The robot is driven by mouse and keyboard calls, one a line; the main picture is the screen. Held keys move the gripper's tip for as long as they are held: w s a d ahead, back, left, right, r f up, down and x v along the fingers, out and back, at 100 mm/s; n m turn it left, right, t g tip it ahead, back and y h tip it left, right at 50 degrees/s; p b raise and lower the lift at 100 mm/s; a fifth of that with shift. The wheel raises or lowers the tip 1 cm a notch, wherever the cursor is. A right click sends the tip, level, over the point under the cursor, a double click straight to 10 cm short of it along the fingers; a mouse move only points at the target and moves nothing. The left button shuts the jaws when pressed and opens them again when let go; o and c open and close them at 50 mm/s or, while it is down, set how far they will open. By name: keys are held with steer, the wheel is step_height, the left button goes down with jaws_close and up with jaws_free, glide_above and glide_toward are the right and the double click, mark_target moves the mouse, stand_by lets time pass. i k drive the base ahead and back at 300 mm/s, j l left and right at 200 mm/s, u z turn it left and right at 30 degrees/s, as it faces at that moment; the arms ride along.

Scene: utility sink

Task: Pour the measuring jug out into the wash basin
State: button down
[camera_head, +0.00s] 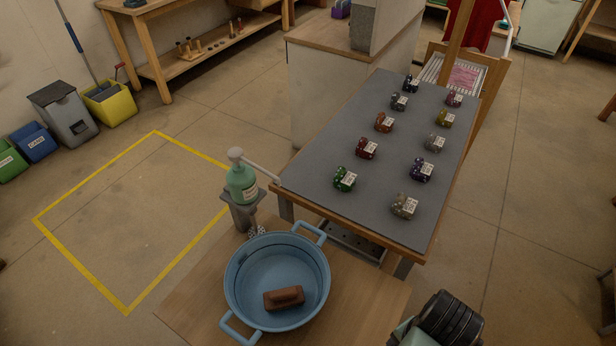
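The wash basin (234,270) is a round blue tub with two side handles, standing on a wooden surface at the bottom centre. A brown block-like object with a raised top (284,298) lies inside it on the floor of the basin. I see no measuring jug in this view. My gripper's fingers do not show. A dark ribbed part with a pale green-grey piece beside it shows at the bottom right edge; I cannot tell whether it belongs to my arm.
A green pump bottle (241,184) stands on a grey holder just behind the basin. A grey-topped table (395,155) with several small labelled coloured items stands beyond, to the right. Bare wooden surface (360,305) lies right of the basin. Yellow tape (92,179) marks open floor at left.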

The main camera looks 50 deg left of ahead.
mark_target(272, 261)
steer(key=k+j, duration=0.1)
steer(key=j, duration=1.5)
steer(key=k+z, duration=0.05)
